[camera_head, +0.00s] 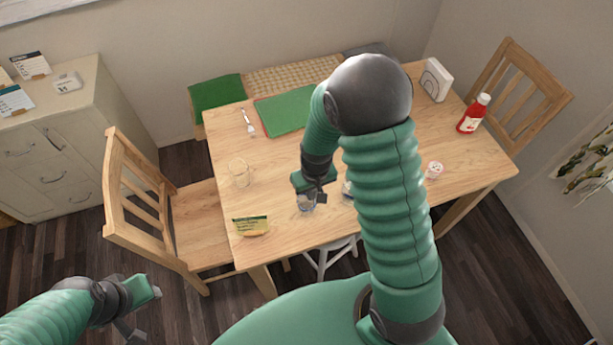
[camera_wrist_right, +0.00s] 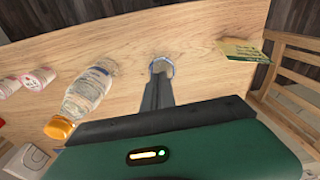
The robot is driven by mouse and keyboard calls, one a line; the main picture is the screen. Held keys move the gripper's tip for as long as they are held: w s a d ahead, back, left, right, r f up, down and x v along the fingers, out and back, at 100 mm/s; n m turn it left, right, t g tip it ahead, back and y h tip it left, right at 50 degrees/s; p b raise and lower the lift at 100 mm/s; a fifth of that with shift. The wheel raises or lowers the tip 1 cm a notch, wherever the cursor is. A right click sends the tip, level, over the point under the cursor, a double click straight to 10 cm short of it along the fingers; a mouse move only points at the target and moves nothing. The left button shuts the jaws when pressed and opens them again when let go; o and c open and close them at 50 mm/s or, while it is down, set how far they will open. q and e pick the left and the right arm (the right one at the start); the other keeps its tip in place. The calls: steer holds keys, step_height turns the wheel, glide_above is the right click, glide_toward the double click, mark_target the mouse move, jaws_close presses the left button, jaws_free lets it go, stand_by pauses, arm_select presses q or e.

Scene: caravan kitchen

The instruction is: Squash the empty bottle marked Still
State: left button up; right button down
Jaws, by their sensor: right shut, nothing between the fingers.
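A clear bottle with an orange cap (camera_wrist_right: 82,97) lies on the table at the left of the right wrist view. Its label is too small to read. In the head view my right arm hides most of it. A small clear, bluish-rimmed thing (camera_wrist_right: 162,64) is just beyond my right fingertips; it also shows below the gripper in the head view (camera_head: 306,205). I cannot tell whether it is a squashed bottle or a glass. My right gripper (camera_head: 313,190) is shut and empty, its fingers together (camera_wrist_right: 158,88). My left gripper (camera_head: 141,309) is open and empty, away from the table.
The wooden table (camera_head: 285,220) also bears a clear mug (camera_head: 240,172), a green-yellow packet (camera_head: 251,226), a green mat (camera_head: 283,110), a red sauce bottle (camera_head: 473,115), a white-red cup (camera_head: 434,170) and a white holder (camera_head: 435,80). Wooden chairs stand left (camera_head: 195,220) and right (camera_head: 520,85).

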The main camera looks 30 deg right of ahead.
step_height(320, 180, up, 16)
steer(key=s, duration=0.2)
steer(key=shift+a+p, duration=0.2)
steer(key=shift+p, duration=0.2)
steer(key=shift+w, duration=0.1)
steer(key=s+a+f+n+t, duration=0.1)
steer(key=s+a+f+n, duration=0.1)
steer(key=s+a+f, duration=0.2)
steer(key=s+a, duration=0.1)
steer(key=a, duration=0.2)
steer(key=shift+s, duration=0.3)
steer(key=shift+w+d+f, duration=0.2)
steer(key=shift+s, duration=0.1)
